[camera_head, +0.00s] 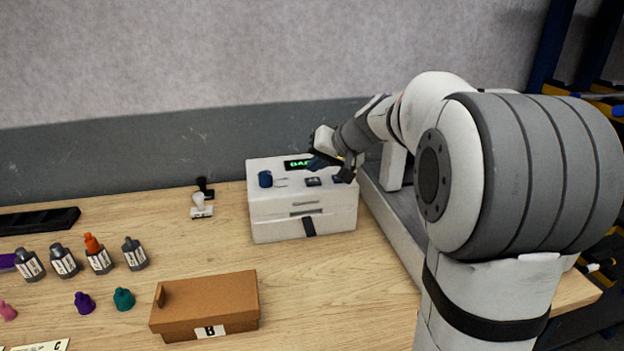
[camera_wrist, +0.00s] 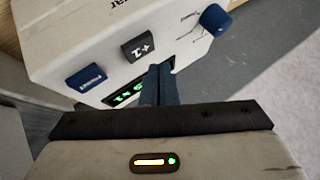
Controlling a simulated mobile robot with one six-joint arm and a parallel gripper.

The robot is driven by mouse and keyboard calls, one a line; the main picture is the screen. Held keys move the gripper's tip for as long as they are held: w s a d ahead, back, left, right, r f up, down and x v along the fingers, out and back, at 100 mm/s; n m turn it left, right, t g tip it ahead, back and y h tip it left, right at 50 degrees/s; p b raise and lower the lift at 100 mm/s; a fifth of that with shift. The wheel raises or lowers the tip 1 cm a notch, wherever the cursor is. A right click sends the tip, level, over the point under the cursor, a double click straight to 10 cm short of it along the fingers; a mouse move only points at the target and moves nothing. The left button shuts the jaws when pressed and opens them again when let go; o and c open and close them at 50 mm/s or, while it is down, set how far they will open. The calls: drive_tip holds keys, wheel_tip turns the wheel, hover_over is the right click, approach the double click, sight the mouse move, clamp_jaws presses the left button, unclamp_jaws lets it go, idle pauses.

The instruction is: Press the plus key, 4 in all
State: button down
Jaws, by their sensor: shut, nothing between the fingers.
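A white machine box (camera_head: 275,207) stands on the bench by the wall. The plus key (camera_wrist: 138,48) is a dark raised key on its top, marked with a plus sign and more; in the head view it seems to be the dark key (camera_head: 313,181). My gripper (camera_wrist: 160,70) is shut and empty, its dark fingertips just beside the plus key. I cannot tell if they touch it. My gripper (camera_head: 318,162) also shows over the box top in the head view. A green-lit display (camera_wrist: 125,95) is partly hidden by the fingers.
A blue key (camera_wrist: 87,77) and a blue knob (camera_wrist: 215,18) flank the plus key. A stamp (camera_head: 200,206), several bottles (camera_head: 64,262) and a brown box (camera_head: 210,305) marked B stand to the left. Bare bench lies in front of the machine.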

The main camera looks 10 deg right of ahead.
sight(316, 182)
drive_tip(key=shift+r+p, duration=1.15)
drive_tip(key=shift+r, duration=1.05)
idle(0.7)
drive_tip(key=s+f+g+h, duration=0.1)
drive_tip(key=s+f, duration=0.3)
drive_tip(key=s, duration=0.6)
drive_tip(key=s+f+n+g+h, duration=0.1)
drive_tip(key=s+f, duration=0.3)
drive_tip(key=s, duration=0.6)
drive_tip(key=s+f+g+h, duration=0.3)
drive_tip(key=s+f, duration=0.2)
drive_tip(key=s, duration=0.5)
drive_tip(key=shift+s+a+n, duration=0.3)
drive_tip(key=shift+a+n, duration=0.1)
